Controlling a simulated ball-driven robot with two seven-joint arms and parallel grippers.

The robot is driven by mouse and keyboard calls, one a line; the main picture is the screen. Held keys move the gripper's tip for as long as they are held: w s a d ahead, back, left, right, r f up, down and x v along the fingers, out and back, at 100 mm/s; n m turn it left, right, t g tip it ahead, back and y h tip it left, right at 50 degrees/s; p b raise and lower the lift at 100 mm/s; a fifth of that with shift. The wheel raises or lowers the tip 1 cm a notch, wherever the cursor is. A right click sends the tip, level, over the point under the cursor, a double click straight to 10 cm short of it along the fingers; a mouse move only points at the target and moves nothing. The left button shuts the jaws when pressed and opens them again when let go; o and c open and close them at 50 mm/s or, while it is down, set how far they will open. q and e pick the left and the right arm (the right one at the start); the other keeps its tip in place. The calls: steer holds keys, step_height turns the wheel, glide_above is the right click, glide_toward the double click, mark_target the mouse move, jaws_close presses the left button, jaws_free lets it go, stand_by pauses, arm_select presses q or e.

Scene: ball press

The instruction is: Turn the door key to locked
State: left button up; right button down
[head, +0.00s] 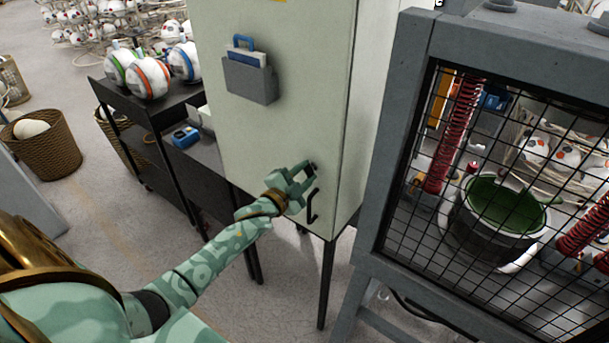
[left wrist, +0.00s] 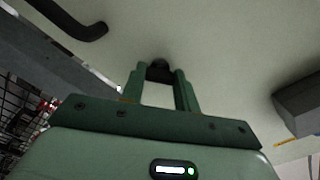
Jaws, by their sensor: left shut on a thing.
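A pale cabinet door (head: 285,90) stands in the middle of the head view. A small dark key (head: 312,167) sits on the door near its right edge, just above a black handle (head: 313,206). My left gripper (head: 303,174) is at the key with its fingers closed around it. In the left wrist view the dark key (left wrist: 160,70) shows between the fingertips, against the door. The handle also shows there (left wrist: 70,20). The key's exact angle is hidden by the fingers. My right gripper is not in view.
A grey holder (head: 250,82) with a blue-topped item is on the door. A mesh-fronted press cage (head: 480,200) stands close on the right. A dark cart (head: 160,115) with several balls is at the left.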

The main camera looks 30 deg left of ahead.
arm_select(q)
steer(key=m+b, duration=0.2)
steer(key=m, duration=0.4)
steer(key=shift+m, duration=0.4)
stand_by(0.4)
steer(key=o, duration=1)
steer(key=s, duration=0.5)
steer(key=s+b, duration=0.1)
steer(key=s, duration=0.5)
steer(key=s+a+b, duration=0.1)
steer(key=s, duration=0.4)
steer(key=shift+s+a, duration=0.1)
steer(key=shift+s, duration=0.05)
